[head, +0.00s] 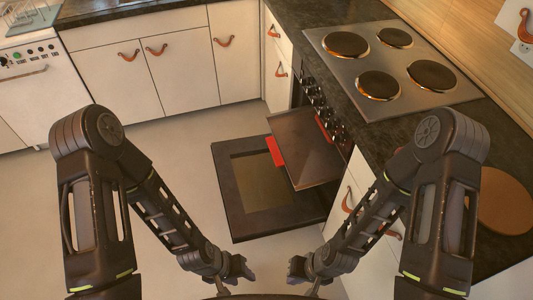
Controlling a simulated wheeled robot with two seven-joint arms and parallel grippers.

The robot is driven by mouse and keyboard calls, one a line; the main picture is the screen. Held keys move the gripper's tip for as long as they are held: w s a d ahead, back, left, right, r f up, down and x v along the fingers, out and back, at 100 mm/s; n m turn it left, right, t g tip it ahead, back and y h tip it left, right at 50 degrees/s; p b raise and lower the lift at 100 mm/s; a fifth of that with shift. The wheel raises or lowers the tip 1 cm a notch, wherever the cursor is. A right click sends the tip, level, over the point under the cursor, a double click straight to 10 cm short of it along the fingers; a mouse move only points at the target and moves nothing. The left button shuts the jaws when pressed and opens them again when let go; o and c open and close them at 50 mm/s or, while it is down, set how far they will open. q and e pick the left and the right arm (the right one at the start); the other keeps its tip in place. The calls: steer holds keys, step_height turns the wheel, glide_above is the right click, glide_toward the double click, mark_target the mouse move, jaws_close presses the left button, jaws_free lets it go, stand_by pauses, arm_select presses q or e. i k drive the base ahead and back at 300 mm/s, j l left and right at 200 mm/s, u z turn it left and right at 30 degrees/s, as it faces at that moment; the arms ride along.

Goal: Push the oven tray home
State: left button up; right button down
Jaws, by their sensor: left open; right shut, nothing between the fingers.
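The oven tray (304,146) is a dark flat sheet that sticks out of the open oven, above the lowered oven door (232,213). A red grip (275,151) shows at its left edge, and another red patch (323,129) shows near the oven opening. My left gripper (246,272) is open and empty, in front of the lowered door. My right gripper (294,272) is shut with nothing visible in it, to the right of the left one. Both are apart from the tray. The oven's inside is hidden.
The hob (392,66) with several round plates sits on the dark counter above the oven. White cabinets (190,65) with leather pulls stand at the back. A round brown board (507,200) lies at the right. The floor (180,150) left of the door is clear.

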mark_target(298, 142)
steer(key=i+j, duration=1)
steer(key=j, duration=0.25)
steer(key=i+j, duration=0.5)
steer(key=j, duration=0.1)
